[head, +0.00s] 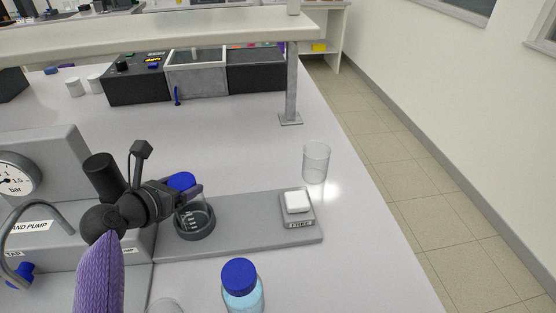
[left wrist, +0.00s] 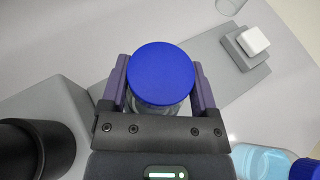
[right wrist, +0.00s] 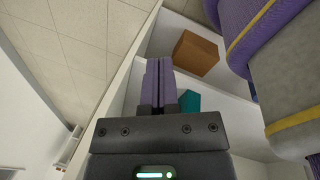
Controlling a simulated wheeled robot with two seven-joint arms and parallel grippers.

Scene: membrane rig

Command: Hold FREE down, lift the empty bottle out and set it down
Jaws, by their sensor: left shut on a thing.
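The empty bottle (head: 190,205) is clear with a blue cap and stands upright in the dark ring holder (head: 196,232) on the grey base plate. My left gripper (head: 190,188) is shut on it just below the cap; the blue cap (left wrist: 161,74) fills the space between the fingers in the left wrist view. The FREE button (head: 297,202) is a white square key on a small grey block at the plate's right end, with nothing touching it. My right gripper (right wrist: 159,85) shows only in its own wrist view, its fingers together with nothing between them, away from the rig.
A bottle of light blue liquid with a blue cap (head: 241,286) stands in front of the plate. A clear beaker (head: 316,162) stands behind the button. A shelf post (head: 291,90) rises behind. The bench's right part is clear up to its edge.

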